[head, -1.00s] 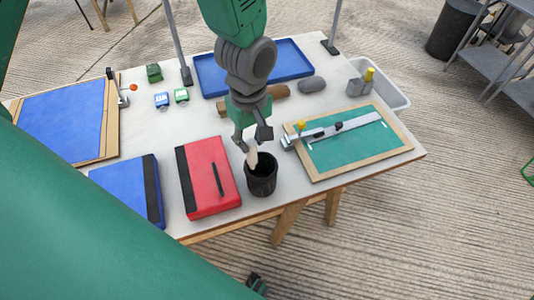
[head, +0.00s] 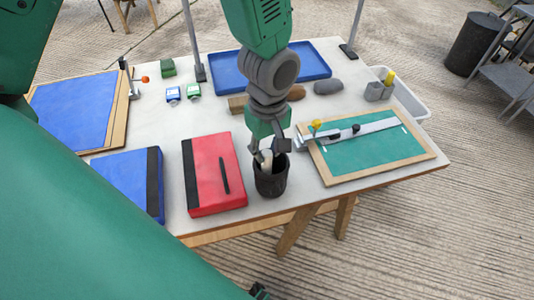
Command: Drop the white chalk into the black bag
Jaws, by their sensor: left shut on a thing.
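The black bag (head: 271,183) stands near the table's front edge, right of the red binder. It looks like a round, open-topped black container. My left gripper (head: 268,152) points down over its mouth, shut on the white chalk (head: 266,160). The chalk is a pale stick held upright between the fingers. Its lower end is at or just inside the bag's opening; the exact depth is hard to tell.
A red binder (head: 208,190) with a black pen lies close left of the bag. A green board (head: 370,150) in a wooden frame with a metal ruler lies close right. A blue tray (head: 310,64), small bottles and a white bin (head: 408,100) are further back.

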